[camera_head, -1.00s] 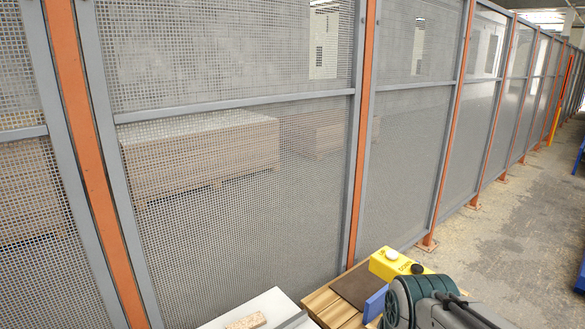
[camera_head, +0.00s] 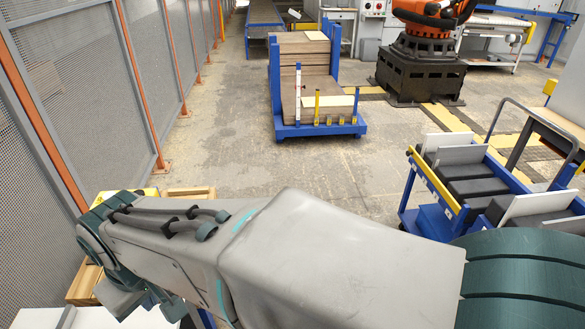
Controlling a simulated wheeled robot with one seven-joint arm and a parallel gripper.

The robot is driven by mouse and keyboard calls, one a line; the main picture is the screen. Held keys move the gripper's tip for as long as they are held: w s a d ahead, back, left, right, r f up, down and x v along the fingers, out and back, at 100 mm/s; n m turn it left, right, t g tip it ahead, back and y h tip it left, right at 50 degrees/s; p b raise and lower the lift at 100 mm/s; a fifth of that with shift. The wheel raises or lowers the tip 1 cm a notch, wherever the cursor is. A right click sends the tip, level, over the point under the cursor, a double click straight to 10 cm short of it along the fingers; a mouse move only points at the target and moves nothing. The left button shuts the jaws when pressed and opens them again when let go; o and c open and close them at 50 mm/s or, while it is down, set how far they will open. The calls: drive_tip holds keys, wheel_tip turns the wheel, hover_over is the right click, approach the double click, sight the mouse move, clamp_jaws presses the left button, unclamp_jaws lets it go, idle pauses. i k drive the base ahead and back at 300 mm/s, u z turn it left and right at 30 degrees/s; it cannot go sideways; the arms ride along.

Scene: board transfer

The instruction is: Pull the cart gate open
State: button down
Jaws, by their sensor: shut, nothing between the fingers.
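A blue cart (camera_head: 462,211) stands at the right, close to my arm. A yellow-topped bar (camera_head: 436,181) runs along its left side; I cannot tell whether this is the gate or whether it is open. The cart holds dark blocks with pale boards leaning on them, and its lower part is partly hidden by my arm. Another blue cart (camera_head: 318,131), stacked with brown boards, stands further back in the middle, with short yellow posts on its near edge. My arm crosses the bottom of the view, and my gripper is not in view.
A mesh fence (camera_head: 157,60) with orange posts runs along the left. A wooden pallet (camera_head: 190,192) lies behind my arm at the left. An orange robot on a dark base (camera_head: 420,75) stands at the back. Open concrete floor lies between the two carts.

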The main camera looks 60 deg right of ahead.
sight(455, 206)
drive_tip(key=z, duration=2.75)
drive_tip(key=i, duration=0.5)
drive_tip(key=u, duration=0.8)
drive_tip(key=i, duration=1.35)
drive_tip(key=z, duration=0.8)
drive_tip(key=i, duration=0.9)
drive_tip(key=z, duration=0.75)
